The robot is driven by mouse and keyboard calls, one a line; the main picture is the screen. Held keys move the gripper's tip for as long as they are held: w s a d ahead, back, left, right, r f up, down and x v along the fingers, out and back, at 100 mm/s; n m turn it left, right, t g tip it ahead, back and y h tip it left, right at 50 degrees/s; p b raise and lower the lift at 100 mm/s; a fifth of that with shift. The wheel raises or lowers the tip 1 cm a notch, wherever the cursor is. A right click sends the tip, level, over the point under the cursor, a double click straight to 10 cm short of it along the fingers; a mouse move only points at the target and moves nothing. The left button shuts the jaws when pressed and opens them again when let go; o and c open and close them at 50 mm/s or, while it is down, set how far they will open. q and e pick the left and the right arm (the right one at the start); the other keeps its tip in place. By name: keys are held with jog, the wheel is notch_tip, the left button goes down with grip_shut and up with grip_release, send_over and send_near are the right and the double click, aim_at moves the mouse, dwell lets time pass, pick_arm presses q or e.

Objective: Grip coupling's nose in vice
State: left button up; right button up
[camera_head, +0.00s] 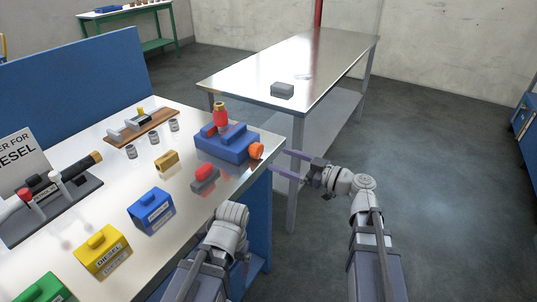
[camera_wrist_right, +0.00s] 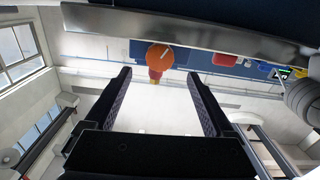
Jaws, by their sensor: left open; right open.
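A blue vice (camera_head: 228,144) with an orange handle (camera_head: 256,150) stands at the bench's right corner. The red coupling (camera_head: 221,118) with a brass-coloured top stands upright at the vice's jaws; how its nose sits there is hidden. My right gripper (camera_head: 278,160) is open and empty, just right of the handle and beyond the bench edge. In the right wrist view the orange handle (camera_wrist_right: 158,56) shows between its spread fingers, with part of the coupling (camera_wrist_right: 155,73) beyond. My left gripper (camera_head: 232,215) is low at the bench's front edge, away from the vice; its fingers hardly show.
A grey block with a red top (camera_head: 205,179) lies in front of the vice. Blue (camera_head: 151,211), yellow (camera_head: 103,252) and green (camera_head: 43,290) boxes line the bench front. Behind stand small metal cylinders and a wooden tray (camera_head: 142,127). A metal table (camera_head: 300,65) stands behind right.

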aim_at(260, 152)
jog(key=shift+n, duration=0.7)
jog(key=shift+x, duration=3.75)
jog(key=c, duration=1.4)
